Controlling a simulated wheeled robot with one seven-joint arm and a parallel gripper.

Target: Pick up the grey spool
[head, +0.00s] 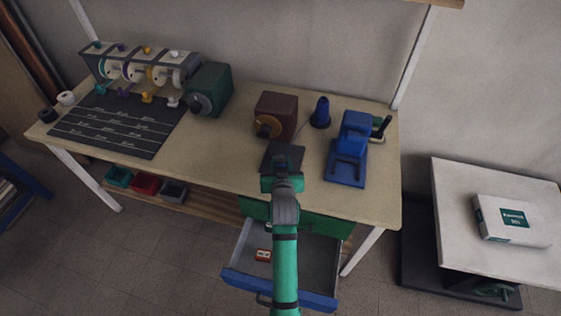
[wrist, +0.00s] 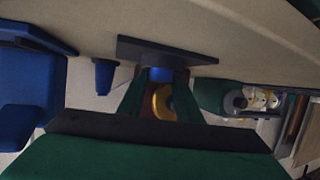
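No spool is plainly grey in the head view. A rack (head: 140,66) of pale reels with coloured parts stands behind the dark marked mat (head: 122,122). My gripper (head: 281,176) is over the front middle of the table, at a dark pad (head: 292,154), far right of those pieces. In the wrist view its fingers (wrist: 160,80) are apart; a small blue thing (wrist: 160,73) shows between them, contact unclear.
A green machine (head: 211,85), a brown machine (head: 277,112), a blue cone (head: 320,113) and a blue machine (head: 349,145) stand along the table. An open drawer (head: 238,262) sticks out below, near my arm. A side table (head: 460,200) holds a white box (head: 511,220).

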